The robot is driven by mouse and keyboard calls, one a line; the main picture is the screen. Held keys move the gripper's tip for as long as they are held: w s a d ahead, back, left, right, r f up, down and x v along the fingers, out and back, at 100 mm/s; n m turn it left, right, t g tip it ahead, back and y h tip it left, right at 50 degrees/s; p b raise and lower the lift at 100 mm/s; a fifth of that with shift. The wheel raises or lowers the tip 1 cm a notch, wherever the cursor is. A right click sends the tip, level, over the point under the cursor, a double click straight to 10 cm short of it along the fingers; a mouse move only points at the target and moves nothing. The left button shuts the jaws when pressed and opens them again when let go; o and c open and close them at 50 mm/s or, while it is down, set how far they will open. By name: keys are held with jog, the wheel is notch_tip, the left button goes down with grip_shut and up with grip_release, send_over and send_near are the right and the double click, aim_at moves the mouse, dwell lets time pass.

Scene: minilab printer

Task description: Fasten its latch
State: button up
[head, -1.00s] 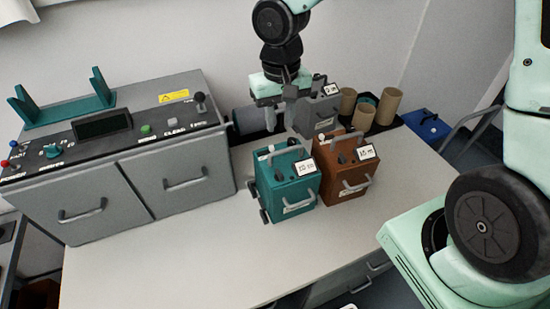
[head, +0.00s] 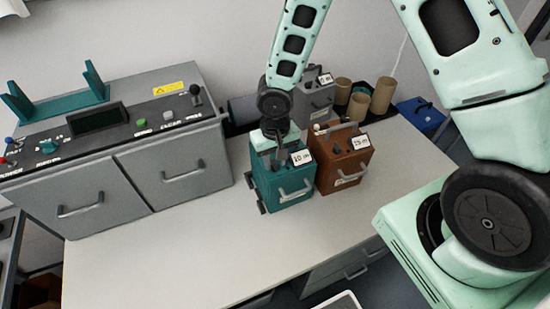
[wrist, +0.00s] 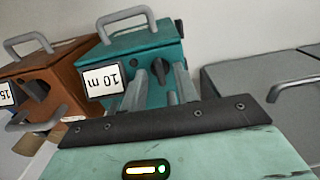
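A teal box (head: 288,192) with a "10 m" tag and a grey front handle stands on the table. It also shows in the wrist view (wrist: 138,46), with dark latch parts (wrist: 157,73) on the face towards my fingers. My gripper (head: 282,160) is over the top of the teal box, low and close to it. In the wrist view its two grey fingers (wrist: 161,80) are apart, reaching to the latch area with dark latch parts between them. I cannot tell whether they touch it. In the head view my wrist hides most of the latch.
A brown box (head: 340,168) with a "15 m" tag stands close on the right. A grey box (head: 314,98) and cardboard tubes (head: 382,95) are behind. A grey machine (head: 135,170) stands left. The table front (head: 180,255) is clear.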

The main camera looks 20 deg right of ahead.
jog(key=shift+f, duration=0.1)
grip_shut()
jog(key=shift+n, duration=0.4)
jog(key=n+b, duration=0.1)
jog(key=n, duration=0.4)
jog(key=shift+n, duration=0.3)
jog(key=n, duration=0.5)
jog(key=shift+n, duration=0.3)
jog(key=n+p, duration=0.1)
jog(key=n, duration=0.4)
jog(key=shift+n, duration=0.3)
